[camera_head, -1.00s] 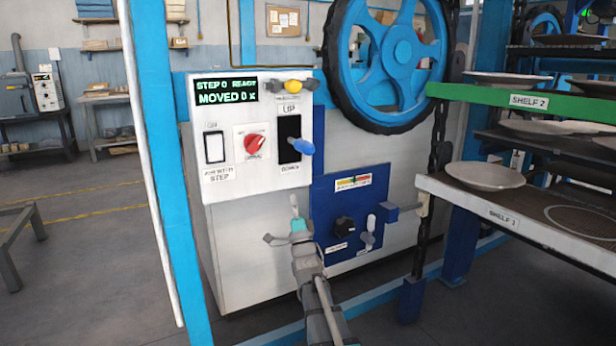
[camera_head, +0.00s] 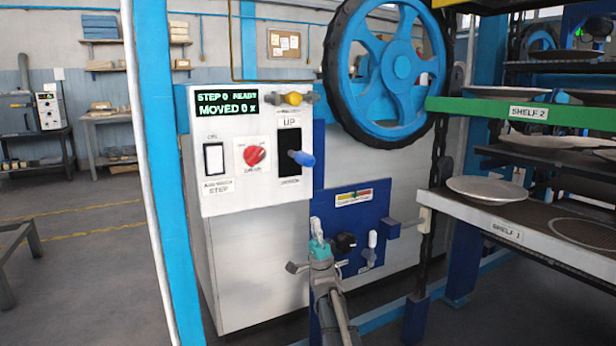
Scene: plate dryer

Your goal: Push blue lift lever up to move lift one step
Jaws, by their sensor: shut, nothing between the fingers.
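The blue lift lever (camera_head: 301,158) sticks out of a black slot on the white control panel (camera_head: 229,175), between the "UP" label above and another label below. It sits around the middle of the slot. The display (camera_head: 226,104) reads "STEP 0 READY" and "MOVED 0 x". My gripper (camera_head: 317,226) is shut and empty. In the picture it is below the lever, in front of the cabinet, and apart from the lever.
A red knob (camera_head: 255,155) and a white switch (camera_head: 213,158) are left of the lever; a yellow knob (camera_head: 293,98) is above. A dark blue panel (camera_head: 372,210) with small controls is beside my gripper. Shelves with plates (camera_head: 487,189) stand at right.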

